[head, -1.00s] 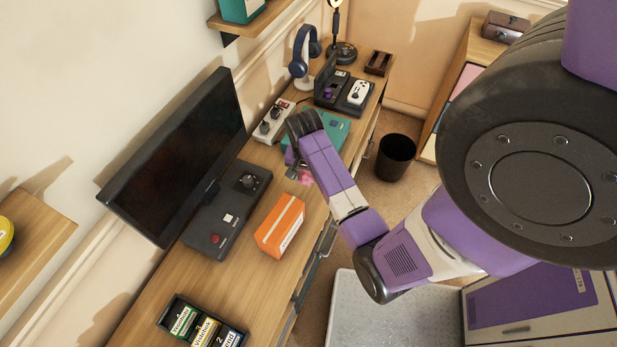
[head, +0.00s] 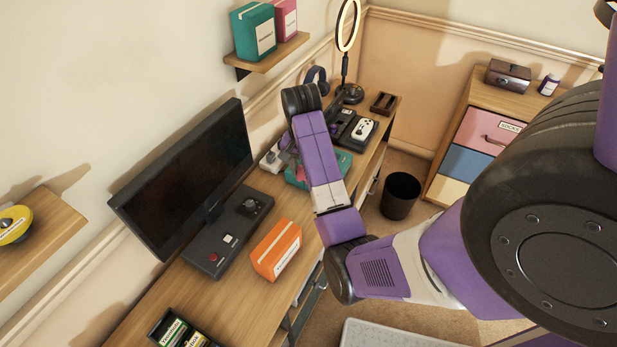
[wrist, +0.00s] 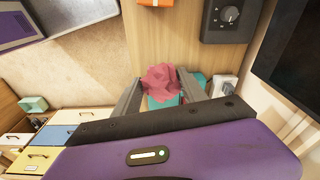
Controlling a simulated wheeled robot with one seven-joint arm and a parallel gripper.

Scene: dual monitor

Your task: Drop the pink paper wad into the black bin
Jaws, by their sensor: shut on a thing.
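The pink paper wad (wrist: 161,80) shows in the wrist view, held between the two fingers of my gripper (wrist: 160,86), which is shut on it. It is above the wooden desk (head: 150,315). In the head view my arm largely hides the gripper, and I cannot clearly make out the wad there. The black bin (head: 400,197) stands on the floor to the right of the desk, in front of the drawer cabinet. My gripper is to the left of the bin in the picture, apart from it. The bin is not recognisable in the wrist view.
The monitor (head: 185,178), a black control box (head: 228,235) and an orange box (head: 276,250) are on the desk. A teal item (head: 335,163) and a game controller (head: 362,129) lie farther back. The drawer cabinet (head: 470,160) stands behind the bin.

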